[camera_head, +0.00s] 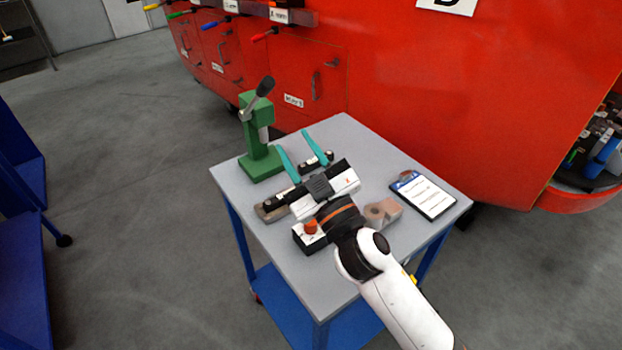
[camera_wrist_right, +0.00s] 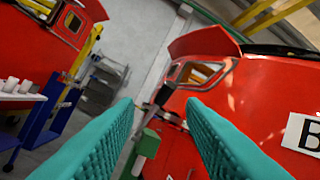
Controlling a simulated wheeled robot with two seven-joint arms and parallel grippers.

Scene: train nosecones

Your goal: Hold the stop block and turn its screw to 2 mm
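My right gripper (camera_head: 292,139) reaches over the grey table. Its two teal fingers are apart with nothing between them, as the right wrist view (camera_wrist_right: 157,103) also shows. A brown-grey block (camera_head: 270,211) lies at the left of the gripper body, partly hidden by it. A small dark piece with light parts (camera_head: 315,162) lies beyond the gripper, seen near the right finger. I cannot tell which of these is the stop block, and no screw or scale is readable. My left gripper is not in view.
A green lever press (camera_head: 257,135) stands at the table's back left. A black box with a red knob (camera_head: 311,236), a tan block (camera_head: 383,211) and a clipboard (camera_head: 430,196) lie around my right arm. The table's (camera_head: 346,135) back edge is clear. A red train body (camera_head: 440,100) stands behind.

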